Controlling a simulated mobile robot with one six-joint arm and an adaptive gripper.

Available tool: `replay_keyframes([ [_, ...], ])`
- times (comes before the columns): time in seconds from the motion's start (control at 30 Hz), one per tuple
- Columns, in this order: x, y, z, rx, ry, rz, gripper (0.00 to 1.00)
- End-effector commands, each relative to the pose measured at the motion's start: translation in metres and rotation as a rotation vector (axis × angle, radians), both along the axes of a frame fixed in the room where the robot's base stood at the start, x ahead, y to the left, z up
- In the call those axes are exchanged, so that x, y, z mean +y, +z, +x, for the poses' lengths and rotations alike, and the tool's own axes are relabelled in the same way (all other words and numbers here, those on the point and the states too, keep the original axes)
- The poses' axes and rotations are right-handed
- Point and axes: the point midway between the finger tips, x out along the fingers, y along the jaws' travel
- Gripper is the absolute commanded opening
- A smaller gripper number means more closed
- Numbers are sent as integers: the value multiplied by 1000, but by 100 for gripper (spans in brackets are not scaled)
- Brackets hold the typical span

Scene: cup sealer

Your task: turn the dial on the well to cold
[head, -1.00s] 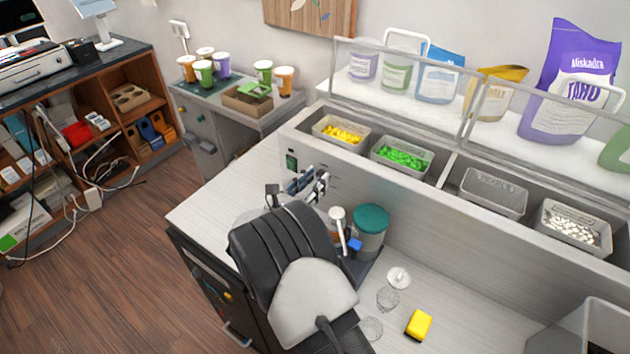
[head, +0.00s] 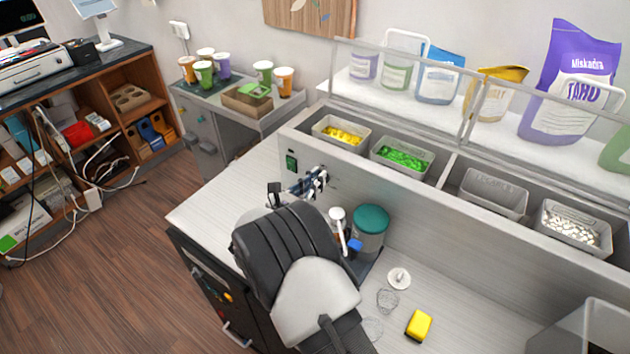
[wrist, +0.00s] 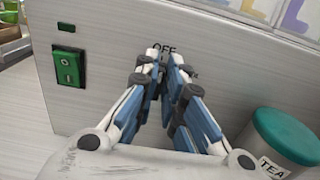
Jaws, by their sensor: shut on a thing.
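The dial sits on the light front panel of the well (head: 345,190), under a dark OFF label in the wrist view. My gripper (wrist: 165,60) has its fingertips at the panel there, close together and shut on the dial, which they almost wholly hide. I cannot tell which way the dial points, and no cold mark can be read. In the head view my gripper (head: 317,180) reaches the panel to the right of the green switch, with my arm covering much of the counter below.
A green rocker switch (wrist: 69,67) is left of my gripper. A teal-lidded TEA canister (wrist: 285,135) stands close on the right. Tubs of yellow (head: 342,131) and green (head: 402,155) toppings sit above the panel. A yellow sponge (head: 419,325) lies on the counter.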

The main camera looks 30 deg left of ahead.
Motion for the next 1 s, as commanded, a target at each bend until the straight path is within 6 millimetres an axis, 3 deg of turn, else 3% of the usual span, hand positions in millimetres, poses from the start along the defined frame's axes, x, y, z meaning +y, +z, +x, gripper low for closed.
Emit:
replay_keyframes([
  [0.47, -2, -2, 0, -9, 0, 95, 0],
  [1.0, -8, -8, -1, -50, 0, 567, 0],
])
